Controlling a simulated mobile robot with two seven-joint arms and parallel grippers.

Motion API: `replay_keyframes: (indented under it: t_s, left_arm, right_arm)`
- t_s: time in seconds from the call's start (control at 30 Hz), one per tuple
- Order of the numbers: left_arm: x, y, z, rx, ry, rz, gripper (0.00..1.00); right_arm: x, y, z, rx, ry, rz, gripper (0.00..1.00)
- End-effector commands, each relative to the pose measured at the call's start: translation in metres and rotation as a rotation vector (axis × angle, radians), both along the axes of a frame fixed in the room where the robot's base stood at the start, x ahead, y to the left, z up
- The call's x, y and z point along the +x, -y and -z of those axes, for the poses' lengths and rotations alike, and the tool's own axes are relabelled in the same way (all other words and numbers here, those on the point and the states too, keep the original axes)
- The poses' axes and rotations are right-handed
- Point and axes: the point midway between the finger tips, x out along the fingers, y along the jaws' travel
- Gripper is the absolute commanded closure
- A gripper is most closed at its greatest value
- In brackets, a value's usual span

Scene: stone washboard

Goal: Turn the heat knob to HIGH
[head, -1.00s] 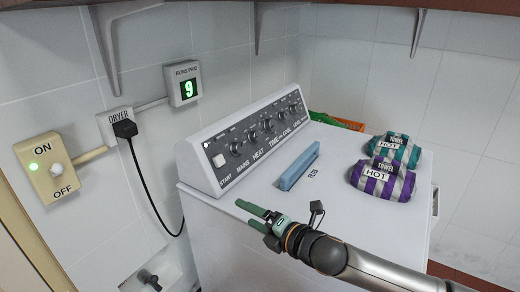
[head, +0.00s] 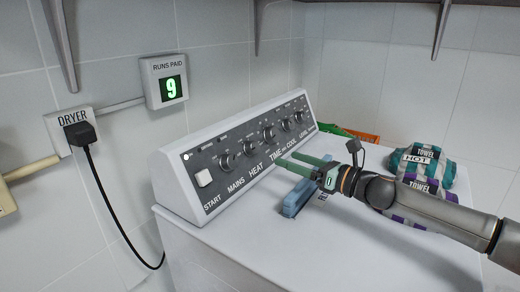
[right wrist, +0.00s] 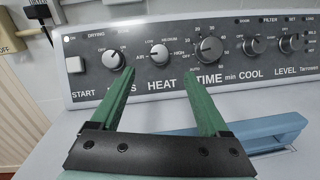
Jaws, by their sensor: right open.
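The heat knob (head: 248,147) is a round dark dial on the dryer's slanted control panel, between the MAINS and TIME knobs. In the right wrist view the heat knob (right wrist: 159,54) has the marks AIR, LOW, MEDIUM and HIGH around it; I cannot tell surely which its pointer faces. My right gripper (head: 287,159) is open and empty, its green fingers pointing at the panel. In the right wrist view the fingertips (right wrist: 158,72) lie to either side of the HEAT label, just below the knob, apart from it. My left gripper is not in view.
A blue bar-shaped object (head: 296,197) lies on the dryer top (head: 240,245) under my right gripper. Rolled towels (head: 433,167) lie behind my right arm. The MAINS knob (right wrist: 113,60) and TIME knob (right wrist: 209,50) flank the heat knob closely. A black plug (head: 80,135) hangs its cable at left.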

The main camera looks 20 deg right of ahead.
Motion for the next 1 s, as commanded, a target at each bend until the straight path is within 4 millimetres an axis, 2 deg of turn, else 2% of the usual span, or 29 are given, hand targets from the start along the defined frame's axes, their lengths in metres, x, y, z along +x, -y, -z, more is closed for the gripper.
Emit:
replay_keyframes:
  t_s: [0.3,0.5,0.7,1.0]
  left_arm:
    - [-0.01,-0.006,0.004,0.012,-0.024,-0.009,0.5]
    - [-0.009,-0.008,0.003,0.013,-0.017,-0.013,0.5]
    - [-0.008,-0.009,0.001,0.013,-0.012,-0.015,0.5]
    - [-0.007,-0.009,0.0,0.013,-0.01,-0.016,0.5]
  right_arm:
    - [0.051,-0.035,-0.003,0.002,0.001,-0.002,0.21]
    - [0.076,-0.051,-0.001,0.001,0.0,-0.001,0.21]
    - [0.088,-0.058,-0.001,0.001,-0.001,0.0,0.21]
    - [0.09,-0.059,0.0,0.0,-0.001,0.0,0.21]
